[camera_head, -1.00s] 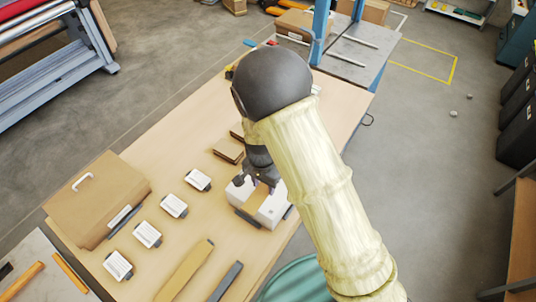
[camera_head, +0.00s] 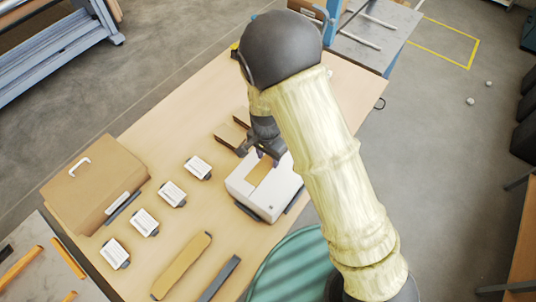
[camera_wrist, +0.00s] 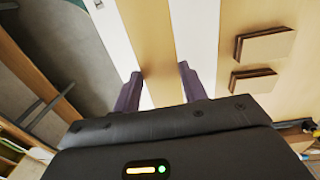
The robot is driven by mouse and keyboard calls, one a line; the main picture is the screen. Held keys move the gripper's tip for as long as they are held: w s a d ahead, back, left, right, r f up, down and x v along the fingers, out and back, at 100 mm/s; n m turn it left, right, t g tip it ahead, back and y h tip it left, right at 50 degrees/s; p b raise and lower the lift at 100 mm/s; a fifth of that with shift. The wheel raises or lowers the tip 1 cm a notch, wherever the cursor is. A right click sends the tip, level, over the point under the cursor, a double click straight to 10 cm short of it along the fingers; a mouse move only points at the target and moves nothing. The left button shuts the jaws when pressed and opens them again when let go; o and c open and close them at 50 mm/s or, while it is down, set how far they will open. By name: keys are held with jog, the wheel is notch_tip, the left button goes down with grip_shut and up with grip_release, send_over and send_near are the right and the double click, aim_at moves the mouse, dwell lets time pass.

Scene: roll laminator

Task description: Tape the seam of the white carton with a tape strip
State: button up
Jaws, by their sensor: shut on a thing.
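The white carton (camera_head: 252,202) stands on the wooden table, with a tan tape strip (camera_head: 262,176) along the middle of its top. In the wrist view, the tan strip (camera_wrist: 156,45) runs between white bands of the carton (camera_wrist: 204,32). My gripper (camera_head: 268,157) is at the strip's far end, at the far side of the carton. In the wrist view, my gripper's (camera_wrist: 160,88) dark fingers are on either side of the strip and are shut on it. The seam under the strip is hidden. I cannot tell how closely the strip lies on the top.
A brown carton (camera_head: 90,180) stands at the table's left, with several white-labelled pieces (camera_head: 143,221) beside it. A tan board (camera_head: 182,266) and a dark bar (camera_head: 220,279) lie at the near edge. Small brown blocks (camera_head: 229,134) are beyond the carton. A green round object (camera_head: 290,265) is below the table edge.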

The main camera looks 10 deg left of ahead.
jog(key=shift+f+b, duration=2.75)
jog(key=shift+f, duration=0.75)
jog(key=o, duration=1)
jog(key=shift+o, duration=0.6)
jog(key=shift+o, duration=1.1)
jog(key=shift+r+p, duration=2.8)
jog(key=shift+r, duration=0.25)
